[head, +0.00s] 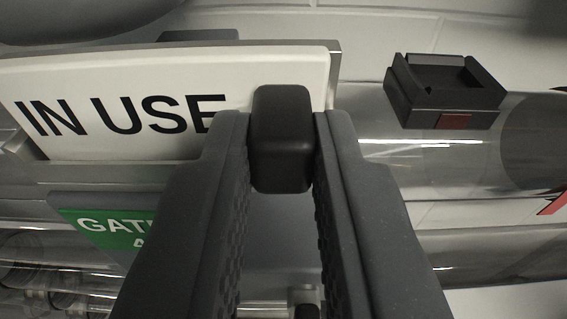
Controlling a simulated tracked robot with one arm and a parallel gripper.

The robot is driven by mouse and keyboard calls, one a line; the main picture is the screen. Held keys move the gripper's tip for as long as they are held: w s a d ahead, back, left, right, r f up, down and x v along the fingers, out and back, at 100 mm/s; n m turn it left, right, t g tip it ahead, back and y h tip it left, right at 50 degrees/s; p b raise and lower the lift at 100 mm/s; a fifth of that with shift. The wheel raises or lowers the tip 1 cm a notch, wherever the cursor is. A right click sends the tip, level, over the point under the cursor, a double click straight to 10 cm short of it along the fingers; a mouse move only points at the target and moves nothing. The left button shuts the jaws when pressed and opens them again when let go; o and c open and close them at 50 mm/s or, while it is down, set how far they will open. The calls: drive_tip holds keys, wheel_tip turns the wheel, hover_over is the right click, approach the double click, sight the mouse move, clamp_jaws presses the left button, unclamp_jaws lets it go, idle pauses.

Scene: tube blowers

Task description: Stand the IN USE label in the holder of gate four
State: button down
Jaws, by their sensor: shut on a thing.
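The IN USE label (90,90) is a white plate with black letters at the upper left, tilted slightly in the picture. A black grip block (282,125) at its right end is between the tips of my gripper (282,150), which is shut on it. A grey metal holder (334,65) shows behind the label's right and lower edges. The label overlaps it, but I cannot tell whether it is seated inside.
Clear tubes (430,150) run across behind my gripper. A dark grey box with a red patch (445,90) sits on the tube at the right. A red mark (553,203) shows at the right edge. Small tube fittings (40,290) are at the lower left.

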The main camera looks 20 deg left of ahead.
drive_tip(key=shift+f, duration=0.25)
idle(0.3)
drive_tip(key=c, duration=1.3)
unclamp_jaws()
drive_tip(key=v, duration=1.3)
drive_tip(key=shift+s+d+b, duration=0.2)
drive_tip(key=shift+s+b, duration=0.15)
drive_tip(key=shift+b, duration=0.05)
